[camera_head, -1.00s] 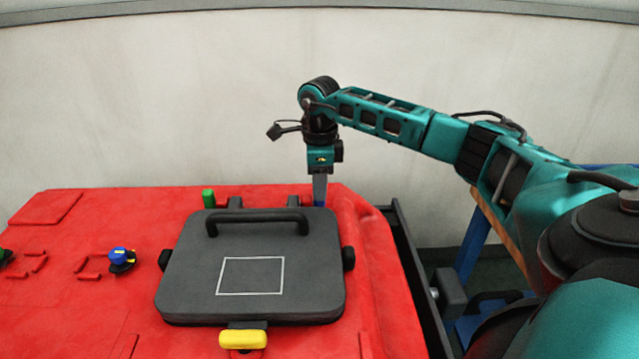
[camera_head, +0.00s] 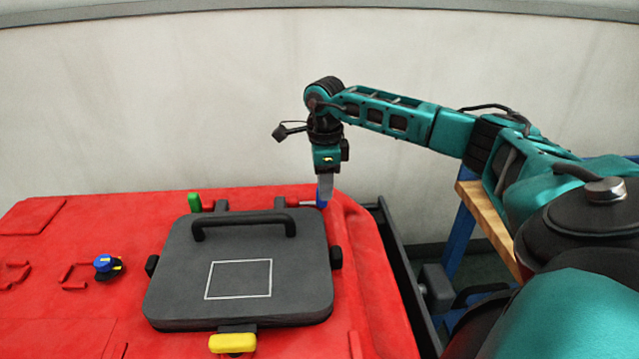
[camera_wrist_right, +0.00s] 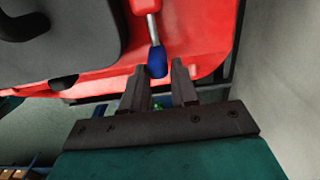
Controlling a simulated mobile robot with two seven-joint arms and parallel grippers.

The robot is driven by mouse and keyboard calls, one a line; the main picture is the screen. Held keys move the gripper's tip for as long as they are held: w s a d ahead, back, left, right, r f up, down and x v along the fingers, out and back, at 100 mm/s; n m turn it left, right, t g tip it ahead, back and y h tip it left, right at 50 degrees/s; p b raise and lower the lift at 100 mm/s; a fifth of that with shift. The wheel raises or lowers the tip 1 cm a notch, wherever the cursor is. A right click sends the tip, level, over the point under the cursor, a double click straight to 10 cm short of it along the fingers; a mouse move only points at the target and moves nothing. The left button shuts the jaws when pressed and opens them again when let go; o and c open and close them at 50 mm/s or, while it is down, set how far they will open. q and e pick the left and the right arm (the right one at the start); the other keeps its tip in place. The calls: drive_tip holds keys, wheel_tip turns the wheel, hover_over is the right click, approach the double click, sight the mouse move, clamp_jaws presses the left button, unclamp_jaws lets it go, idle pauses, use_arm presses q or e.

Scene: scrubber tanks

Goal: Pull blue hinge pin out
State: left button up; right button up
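The blue hinge pin (camera_head: 322,201) is at the back right of the dark grey lid (camera_head: 305,265). Its bare metal shaft shows between the blue grip and a red sleeve at the hinge. In the right wrist view the blue grip (camera_wrist_right: 157,62) lies between my two fingers, with the shaft leading up into the red sleeve. The shaft's far end is hidden in the sleeve. My left gripper is not in view.
A green grip (camera_head: 194,203) stands at the left hinge. The lid has a black handle (camera_head: 243,218) and a yellow latch (camera_head: 233,343) in front. A blue knob (camera_head: 104,262) is on the red tank top (camera_head: 60,330). A pale wall (camera_head: 180,90) is behind.

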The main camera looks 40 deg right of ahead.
drive_tip(key=o, duration=0.3)
drive_tip(key=shift+a, duration=0.1)
drive_tip(key=shift+o, duration=0.2)
wheel_tip(320, 180, up, 13)
drive_tip(key=p, duration=0.1)
drive_tip(key=shift+f, duration=0.15)
idle(0.6)
